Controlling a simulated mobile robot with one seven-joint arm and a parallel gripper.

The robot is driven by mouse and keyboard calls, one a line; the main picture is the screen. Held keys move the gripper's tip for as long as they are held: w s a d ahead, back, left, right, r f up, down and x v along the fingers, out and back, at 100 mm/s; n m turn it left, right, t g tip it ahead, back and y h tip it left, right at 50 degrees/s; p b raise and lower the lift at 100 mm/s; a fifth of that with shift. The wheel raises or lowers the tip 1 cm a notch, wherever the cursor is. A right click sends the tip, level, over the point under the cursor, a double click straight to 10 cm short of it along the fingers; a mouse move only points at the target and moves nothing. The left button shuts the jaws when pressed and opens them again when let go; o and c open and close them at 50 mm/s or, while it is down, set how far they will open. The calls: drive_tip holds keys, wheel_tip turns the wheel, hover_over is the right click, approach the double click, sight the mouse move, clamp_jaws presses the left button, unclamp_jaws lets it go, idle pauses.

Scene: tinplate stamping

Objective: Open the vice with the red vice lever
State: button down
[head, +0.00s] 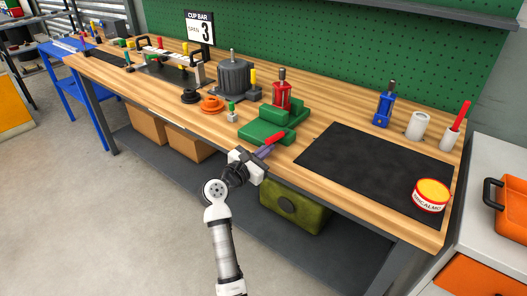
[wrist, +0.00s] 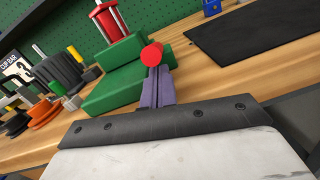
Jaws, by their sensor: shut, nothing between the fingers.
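The green vice (head: 268,124) stands near the front edge of the wooden bench, with a red object (head: 282,96) upright at its back. The red vice lever (head: 272,139) sticks out at the vice's front. My gripper (head: 262,152) is at the lever's near end. In the wrist view the purple-grey fingers (wrist: 158,88) are closed together with nothing between them. The round red lever end (wrist: 152,54) shows right at the fingertips, in front of the green vice (wrist: 115,85). I cannot tell whether the fingertips touch the lever.
A black mat (head: 375,170) lies right of the vice, with a labelled tin (head: 431,196) at its right end. A grey cylindrical machine (head: 233,78) and an orange ring (head: 212,104) stand to the left. A blue bottle-shaped tool (head: 384,104) stands behind the mat.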

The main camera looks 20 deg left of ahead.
drive_tip(key=shift+r, duration=0.1)
drive_tip(key=shift+r+g+p, duration=0.4)
drive_tip(key=shift+p, duration=0.35)
